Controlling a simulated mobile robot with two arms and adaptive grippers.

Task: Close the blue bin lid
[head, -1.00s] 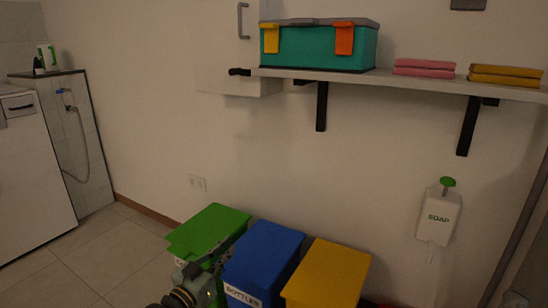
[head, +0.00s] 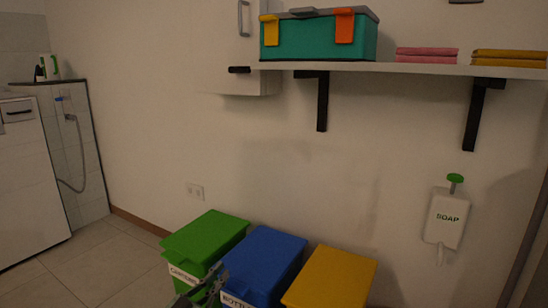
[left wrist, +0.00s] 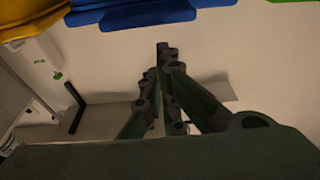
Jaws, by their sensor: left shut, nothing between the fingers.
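The blue bin (head: 283,283) stands between the green and yellow bins in the head view, with a partly hidden "BOTTLES" label on its front. Its blue lid (head: 265,249) lies flat across the top, looking closed. The lid also shows upside down at the top of the left wrist view (left wrist: 135,14). My left gripper (head: 219,270) is shut and empty in front of the blue bin's front left edge, overlapping it in the picture; I cannot tell whether they touch. Its dark green fingers show in the left wrist view (left wrist: 164,55). My right gripper is not in view.
The green bin (head: 207,238) and yellow bin (head: 331,277) stand close on either side, lids down. A wall shelf (head: 400,69) with a teal toolbox (head: 320,39) and folded cloths is above. A soap dispenser (head: 446,217) hangs at right. Floor (head: 90,265) is clear at left.

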